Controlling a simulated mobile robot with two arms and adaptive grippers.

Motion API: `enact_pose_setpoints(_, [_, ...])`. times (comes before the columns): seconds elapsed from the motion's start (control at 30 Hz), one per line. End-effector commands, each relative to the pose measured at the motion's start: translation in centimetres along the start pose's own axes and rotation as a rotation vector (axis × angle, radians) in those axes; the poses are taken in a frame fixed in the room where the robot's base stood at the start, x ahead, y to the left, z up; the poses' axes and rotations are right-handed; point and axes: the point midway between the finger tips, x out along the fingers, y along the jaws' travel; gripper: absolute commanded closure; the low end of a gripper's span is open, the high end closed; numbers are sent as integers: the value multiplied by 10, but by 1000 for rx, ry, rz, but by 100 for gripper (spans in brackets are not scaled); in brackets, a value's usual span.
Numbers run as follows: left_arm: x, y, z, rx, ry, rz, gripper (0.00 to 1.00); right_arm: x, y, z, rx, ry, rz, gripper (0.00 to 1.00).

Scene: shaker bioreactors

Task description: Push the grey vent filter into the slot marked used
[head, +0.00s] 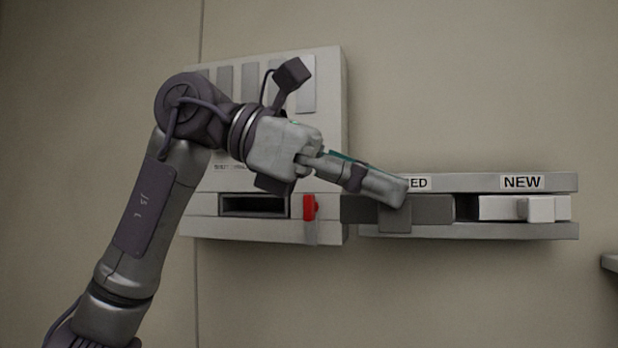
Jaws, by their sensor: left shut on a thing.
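The grey vent filter (432,210) is a dark grey block between the upper and lower plates of the wall rack (480,231), under a label that ends in "ED"; my fingers hide the label's start. The filter's left end reaches out past the rack's left edge, close to the wall unit. My left gripper (395,192) comes in from the left and is shut on the filter, its fingertips over the block on the front. The exact grip contact is hidden by the fingers. My right gripper is not in view.
A white filter (496,208) with a front knob sits under the "NEW" label (522,182). A dark gap separates it from the grey one. Left of the rack, the wall unit (329,120) has an open dark slot (253,205) and a red lever (309,208).

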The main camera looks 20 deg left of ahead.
Motion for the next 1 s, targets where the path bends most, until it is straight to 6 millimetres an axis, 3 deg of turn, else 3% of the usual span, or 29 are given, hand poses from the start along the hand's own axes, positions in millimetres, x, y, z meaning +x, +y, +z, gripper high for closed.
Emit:
enact_pose_setpoints(0.2, [20,3,8,-30,4,-18,100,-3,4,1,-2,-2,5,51])
enact_pose_setpoints(0.8, [24,44,2,-31,5,-18,100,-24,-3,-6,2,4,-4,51])
enact_pose_setpoints(1.0, [24,42,1,-28,5,-17,100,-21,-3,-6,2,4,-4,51])
